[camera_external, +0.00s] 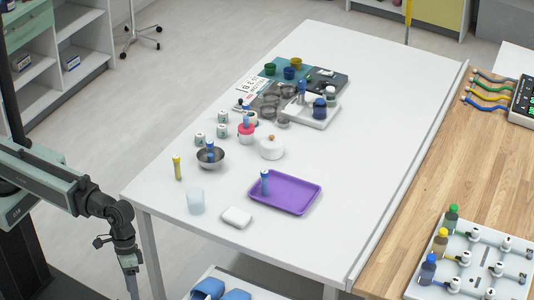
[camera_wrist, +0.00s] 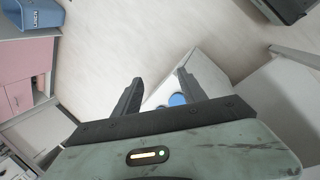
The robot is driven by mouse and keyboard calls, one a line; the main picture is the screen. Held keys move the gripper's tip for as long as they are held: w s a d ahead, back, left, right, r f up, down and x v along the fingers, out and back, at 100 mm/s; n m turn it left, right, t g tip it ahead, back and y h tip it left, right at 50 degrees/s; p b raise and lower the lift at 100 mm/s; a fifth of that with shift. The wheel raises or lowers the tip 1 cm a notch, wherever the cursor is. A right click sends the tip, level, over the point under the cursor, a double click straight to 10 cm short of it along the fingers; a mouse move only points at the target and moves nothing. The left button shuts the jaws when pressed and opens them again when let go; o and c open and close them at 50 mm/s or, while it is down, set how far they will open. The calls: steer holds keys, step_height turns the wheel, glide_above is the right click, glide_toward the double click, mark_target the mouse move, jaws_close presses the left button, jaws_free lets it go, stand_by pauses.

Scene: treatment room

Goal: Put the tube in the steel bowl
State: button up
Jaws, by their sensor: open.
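The steel bowl (camera_external: 211,161) stands at the near left of the white table, with a blue-topped tube (camera_external: 210,148) upright in or right behind it. Another blue-topped tube (camera_external: 265,181) stands upright on the purple tray (camera_external: 299,205). A yellow-topped tube (camera_external: 177,167) stands upright on the table left of the bowl. Which one the task means is unclear. My gripper (camera_wrist: 160,92) is open and empty, with both fingers apart. In the external view my arm hangs down beyond the table's near left corner, away from the bowl and tubes.
A clear cup (camera_external: 195,201) and white box (camera_external: 237,217) are near the front edge. A white pot (camera_external: 271,147), pink cup (camera_external: 246,132) and several small jars are behind the bowl. A low shelf (camera_external: 272,293) with blue items lies below the table. The table's right side is clear.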

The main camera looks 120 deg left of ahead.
steer(key=s+a+f+m+g+y, duration=0.1)
steer(key=s+a+m+g+y, duration=0.1)
steer(key=s+a+m, duration=0.4)
steer(key=m+y, duration=0.1)
steer(key=m, duration=0.3)
steer(key=shift+s+f, duration=0.15)
steer(key=shift+f, duration=0.05)
